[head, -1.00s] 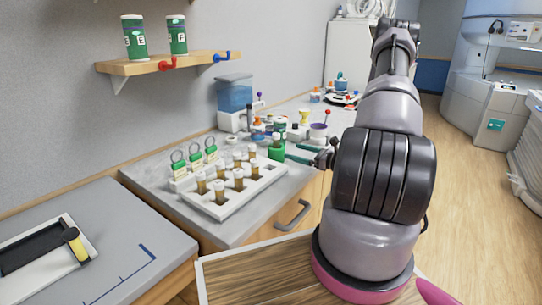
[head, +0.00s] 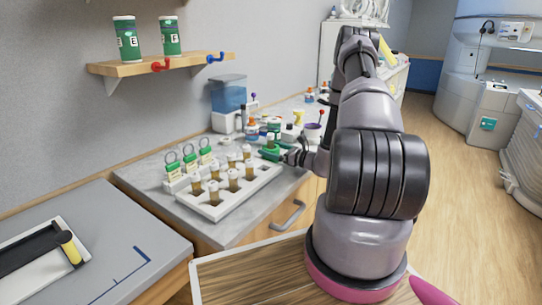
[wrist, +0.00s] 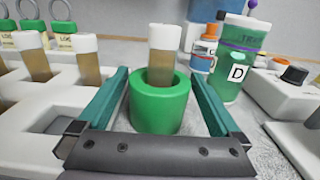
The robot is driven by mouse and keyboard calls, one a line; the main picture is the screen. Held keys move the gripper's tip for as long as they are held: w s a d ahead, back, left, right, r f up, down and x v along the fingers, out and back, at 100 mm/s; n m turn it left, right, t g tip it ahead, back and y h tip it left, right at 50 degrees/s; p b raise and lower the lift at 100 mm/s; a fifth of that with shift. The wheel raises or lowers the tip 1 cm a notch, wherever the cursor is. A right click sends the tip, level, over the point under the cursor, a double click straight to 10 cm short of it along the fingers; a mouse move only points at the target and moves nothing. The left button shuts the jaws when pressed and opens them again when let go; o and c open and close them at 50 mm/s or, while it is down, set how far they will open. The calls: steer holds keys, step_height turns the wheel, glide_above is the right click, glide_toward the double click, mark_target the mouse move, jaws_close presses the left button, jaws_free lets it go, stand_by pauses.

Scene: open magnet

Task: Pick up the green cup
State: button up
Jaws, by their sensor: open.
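The green cup (wrist: 158,112) stands on the grey counter in the middle of the wrist view, with a white-capped brown vial (wrist: 163,58) upright in it. In the head view the cup (head: 270,152) is small, at the right end of the white vial rack, and partly covered by my gripper. My gripper (wrist: 152,72) is open, with one teal finger on each side of the cup. Whether the fingers touch it, I cannot tell.
The white rack (head: 214,207) of brown vials is close on the left. A green container marked D (wrist: 238,60), an orange-capped bottle (wrist: 204,50) and a white box (wrist: 285,85) stand to the right. A wooden shelf (head: 150,66) holds two green jars above.

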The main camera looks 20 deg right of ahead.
steer(key=shift+w, duration=0.15)
steer(key=shift+a, duration=0.1)
steer(key=c, duration=1.3)
steer(key=shift+r, duration=0.1)
steer(key=shift+c, duration=0.2)
